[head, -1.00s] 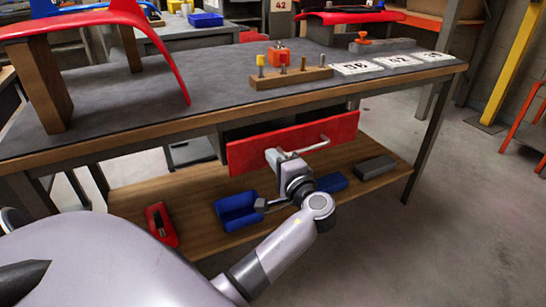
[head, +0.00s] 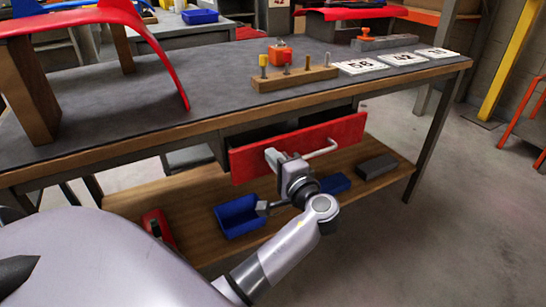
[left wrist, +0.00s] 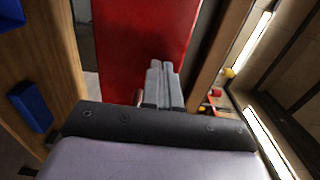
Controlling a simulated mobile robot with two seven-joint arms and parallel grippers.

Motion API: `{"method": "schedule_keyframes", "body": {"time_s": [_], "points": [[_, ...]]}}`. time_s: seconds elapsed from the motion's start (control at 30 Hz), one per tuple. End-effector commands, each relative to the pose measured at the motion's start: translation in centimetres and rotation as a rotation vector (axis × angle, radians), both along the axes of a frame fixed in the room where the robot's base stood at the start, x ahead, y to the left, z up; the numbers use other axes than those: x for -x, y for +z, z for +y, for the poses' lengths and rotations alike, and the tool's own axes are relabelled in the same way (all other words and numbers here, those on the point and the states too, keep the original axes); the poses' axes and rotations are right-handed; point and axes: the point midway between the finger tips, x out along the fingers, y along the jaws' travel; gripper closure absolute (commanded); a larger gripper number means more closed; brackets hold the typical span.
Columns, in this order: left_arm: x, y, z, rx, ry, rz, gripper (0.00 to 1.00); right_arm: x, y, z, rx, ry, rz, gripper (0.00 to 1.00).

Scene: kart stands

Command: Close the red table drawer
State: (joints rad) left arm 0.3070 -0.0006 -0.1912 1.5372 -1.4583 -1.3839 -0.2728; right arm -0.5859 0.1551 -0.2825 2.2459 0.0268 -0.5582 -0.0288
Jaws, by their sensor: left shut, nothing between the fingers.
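The red drawer front (head: 250,160) hangs under the grey-topped workbench (head: 130,105) and stands out from it, with the dark inside of the drawer showing behind its top edge. A light bar handle (head: 322,150) is on its right part. My left gripper (head: 272,155) is shut and empty, its tips at the red front, left of the handle. In the left wrist view the shut fingers (left wrist: 160,68) point at the red panel (left wrist: 140,40); whether they touch it I cannot tell. My right gripper is not in view.
On the lower shelf (head: 190,215) are blue bins (head: 238,215), a grey block (head: 377,166) and a red item (head: 155,225). The benchtop carries a peg block (head: 292,79), number cards (head: 360,66) and a red kart part on wooden stands (head: 30,90). Floor at right is clear.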

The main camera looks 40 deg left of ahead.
Motion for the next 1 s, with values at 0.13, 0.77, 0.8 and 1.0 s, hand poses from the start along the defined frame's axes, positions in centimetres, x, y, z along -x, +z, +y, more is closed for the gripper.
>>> {"method": "schedule_keyframes", "body": {"time_s": [0.13,0.77,0.8,1.0], "points": [[0.0,0.0,-0.1,0.0,0.0,0.0,1.0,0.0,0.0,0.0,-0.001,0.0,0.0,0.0],[-1.3,0.1,3.0,-0.005,0.002,0.0,1.0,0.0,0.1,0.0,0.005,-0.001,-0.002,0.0],[-1.6,0.1,3.7,-0.004,0.003,0.0,1.0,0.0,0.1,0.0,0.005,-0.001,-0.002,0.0],[-2.1,0.1,4.8,-0.002,-0.001,-0.002,1.0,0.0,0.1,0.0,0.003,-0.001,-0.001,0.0]]}}
